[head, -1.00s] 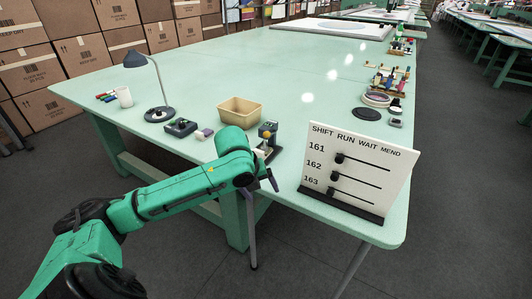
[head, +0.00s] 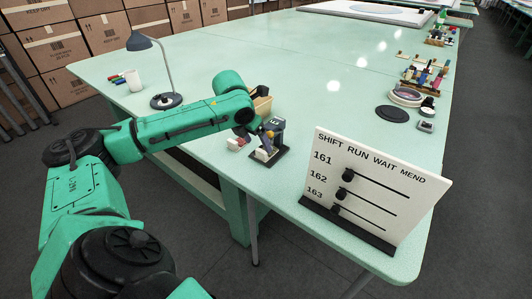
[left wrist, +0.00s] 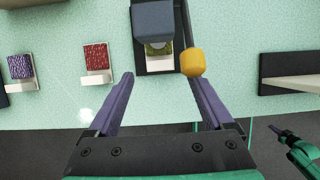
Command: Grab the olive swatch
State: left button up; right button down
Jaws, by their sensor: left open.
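My left gripper (head: 254,137) is open and empty above the near table edge. Its two purple fingers reach toward a small dark stand (head: 270,136) with a block-shaped head. In the left wrist view, the fingers of the left gripper (left wrist: 158,84) lie on either side of the stand's near end. An olive patch, seemingly the olive swatch (left wrist: 158,48), shows on a pale plate under the stand's dark head (left wrist: 153,20), partly hidden by it. A yellow knob (left wrist: 193,64) is beside the right finger. A red swatch (left wrist: 97,58) and a purple-blue swatch (left wrist: 20,68) lie on pale blocks to the left.
A white board (head: 370,190) with black sliders stands right of the stand. A tan bin (head: 262,104) is behind my forearm. A lamp (head: 165,100) and white cup (head: 133,81) are farther left. A green arm with a dark end (left wrist: 295,147) shows over the floor.

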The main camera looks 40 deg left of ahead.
aim_at(261, 151)
pick_arm(q)
jog(key=x, duration=0.4)
jog(key=shift+a+f, duration=0.1)
jog(key=shift+f, duration=0.25)
jog(key=shift+r, duration=0.1)
grip_shut()
